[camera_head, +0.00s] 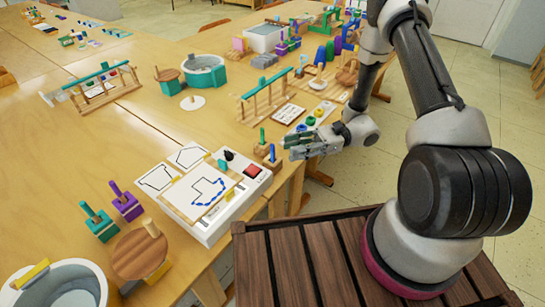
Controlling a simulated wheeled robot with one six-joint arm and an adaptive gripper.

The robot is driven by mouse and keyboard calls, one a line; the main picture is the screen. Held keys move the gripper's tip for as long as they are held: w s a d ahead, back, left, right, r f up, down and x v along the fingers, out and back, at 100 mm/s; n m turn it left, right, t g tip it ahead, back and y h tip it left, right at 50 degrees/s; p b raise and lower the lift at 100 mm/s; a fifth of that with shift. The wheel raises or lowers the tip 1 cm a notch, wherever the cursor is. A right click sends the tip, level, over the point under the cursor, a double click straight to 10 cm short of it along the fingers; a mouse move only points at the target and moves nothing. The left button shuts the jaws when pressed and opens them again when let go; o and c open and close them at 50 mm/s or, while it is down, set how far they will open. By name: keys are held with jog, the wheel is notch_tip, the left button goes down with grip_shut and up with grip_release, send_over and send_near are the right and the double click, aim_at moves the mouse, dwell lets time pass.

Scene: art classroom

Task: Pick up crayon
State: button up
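My gripper (294,147) reaches in from the right over the table's near edge, its fingers pointing left. The fingers are small here, and I cannot tell whether they are open or shut. Just left of it, a thin upright green stick (262,136) and an upright blue stick (272,152) stand on small wooden bases. They look crayon-like, but I cannot tell for sure which thing is the crayon. The gripper looks apart from the blue stick, with a small gap in the picture.
A white board (208,229) with line drawings and a red square lies left of the gripper. Green (98,220) and purple (126,201) pegged blocks stand farther left. A wooden rack (268,98) and a paint-pot tray (315,117) are behind. The table (135,140) has bare room at centre-left.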

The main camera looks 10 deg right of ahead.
aim_at(273, 150)
jog(key=a, duration=0.6)
jog(key=shift+s+a+f, duration=0.1)
jog(key=shift+s+a, duration=0.15)
jog(key=shift+a, duration=0.15)
jog(key=shift+c, duration=0.2)
grip_shut()
